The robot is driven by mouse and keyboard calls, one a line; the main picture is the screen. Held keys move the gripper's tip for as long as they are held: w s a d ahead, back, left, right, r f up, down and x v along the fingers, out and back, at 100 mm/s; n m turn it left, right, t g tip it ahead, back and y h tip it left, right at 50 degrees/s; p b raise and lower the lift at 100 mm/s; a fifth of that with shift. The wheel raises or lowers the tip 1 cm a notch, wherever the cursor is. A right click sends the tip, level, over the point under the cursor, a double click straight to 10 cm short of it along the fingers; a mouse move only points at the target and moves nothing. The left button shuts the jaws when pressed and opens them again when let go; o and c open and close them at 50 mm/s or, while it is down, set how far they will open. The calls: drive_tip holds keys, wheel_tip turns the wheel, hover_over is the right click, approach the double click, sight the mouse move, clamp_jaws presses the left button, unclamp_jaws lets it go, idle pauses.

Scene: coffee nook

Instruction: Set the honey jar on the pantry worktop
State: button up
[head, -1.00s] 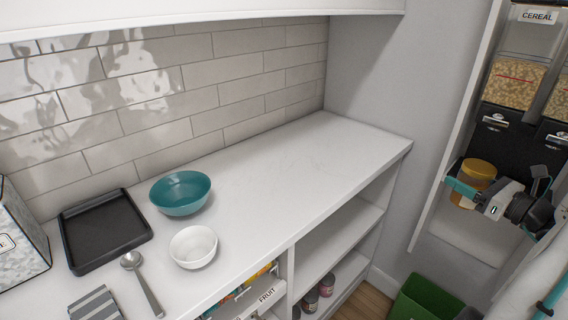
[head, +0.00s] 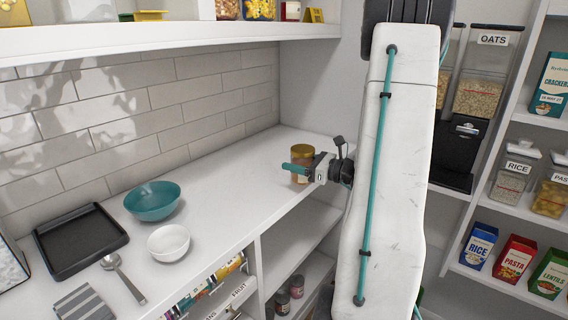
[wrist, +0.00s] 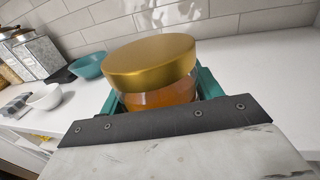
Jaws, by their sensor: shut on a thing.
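The honey jar (head: 302,160) has a gold lid and amber contents. My gripper (head: 300,169) is shut on it, with teal fingers on either side of the glass. In the wrist view the jar (wrist: 152,72) stands roughly upright between the fingers, its lower part hidden by my gripper. The white pantry worktop (head: 225,180) runs along the tiled wall. The jar is over the worktop's far right end. I cannot tell whether its base touches the surface.
On the worktop's left are a teal bowl (head: 153,201), a white bowl (head: 168,242), a black tray (head: 78,252), a spoon (head: 122,277) and a striped cloth (head: 86,302). An upper shelf (head: 170,34) overhangs the back. The middle right of the worktop is clear.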

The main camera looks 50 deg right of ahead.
drive_tip(key=w+d, duration=0.1)
drive_tip(key=w, duration=0.1)
drive_tip(key=w+d, duration=0.3)
drive_tip(key=w, duration=0.1)
drive_tip(key=shift+w+d+f, duration=0.15)
drive_tip(key=shift+w+f, duration=0.1)
drive_tip(key=shift+f, duration=0.05)
drive_tip(key=shift+w+d+f, duration=0.1)
drive_tip(key=shift+w+f, duration=0.05)
drive_tip(key=shift+f, duration=1.6)
drive_tip(key=shift+f, duration=0.1)
drive_tip(key=o, duration=1.3)
